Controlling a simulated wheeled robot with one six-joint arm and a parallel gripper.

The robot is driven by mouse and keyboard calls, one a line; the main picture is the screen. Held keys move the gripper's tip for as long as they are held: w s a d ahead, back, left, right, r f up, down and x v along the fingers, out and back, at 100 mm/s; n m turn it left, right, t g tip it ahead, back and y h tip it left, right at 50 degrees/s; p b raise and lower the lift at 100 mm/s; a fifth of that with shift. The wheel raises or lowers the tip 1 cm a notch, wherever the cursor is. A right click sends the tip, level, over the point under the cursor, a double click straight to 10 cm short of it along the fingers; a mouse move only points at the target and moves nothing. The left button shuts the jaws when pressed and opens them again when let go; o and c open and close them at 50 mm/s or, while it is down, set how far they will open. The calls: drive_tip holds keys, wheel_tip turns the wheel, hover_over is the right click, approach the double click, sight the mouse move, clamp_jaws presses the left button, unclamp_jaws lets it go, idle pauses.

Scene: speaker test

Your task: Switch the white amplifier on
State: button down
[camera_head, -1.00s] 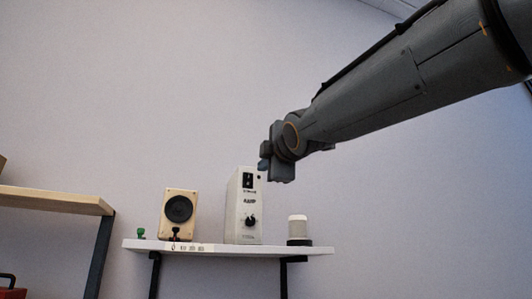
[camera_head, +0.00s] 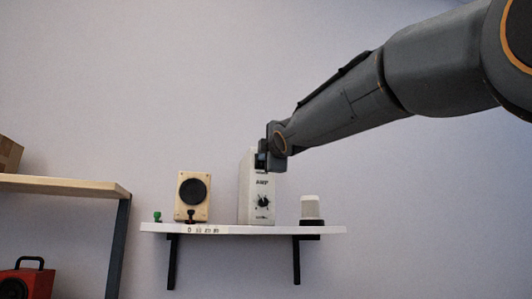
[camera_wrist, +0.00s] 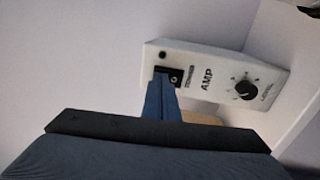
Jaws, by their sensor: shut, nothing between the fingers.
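The white amplifier (camera_head: 257,202) stands upright on the wall shelf. Its front has "AMP" lettering and a black level knob (camera_wrist: 245,89). In the wrist view a black switch (camera_wrist: 176,77) sits near the upper end of that front, beside a small dark green indicator (camera_wrist: 162,54). My gripper (camera_wrist: 161,80) is shut and empty. Its narrow blue-grey fingers reach to the switch and cover part of it; I cannot tell whether they touch. In the head view my gripper (camera_head: 264,157) is at the amplifier's upper front and hides part of it.
The white shelf (camera_head: 330,229) also holds a wooden speaker (camera_head: 181,211) on the left, a small green item (camera_head: 157,216), and a light cylinder on a dark base (camera_head: 311,209) on the right. A wooden shelf (camera_head: 75,185) stands at the far left, with a red box (camera_head: 22,284) below.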

idle(0.3)
drive_tip(key=shift+w+r, duration=0.1)
drive_tip(key=shift+w, duration=0.05)
idle(0.3)
drive_tip(key=s+d+r+p, duration=0.1)
drive_tip(key=s+d, duration=0.1)
drive_tip(key=s, duration=0.4)
drive_tip(key=s+d+r+p, duration=0.1)
drive_tip(key=s+p, duration=0.1)
drive_tip(key=s, duration=0.5)
drive_tip(key=shift+s+d, duration=0.2)
drive_tip(key=shift+d, duration=0.2)
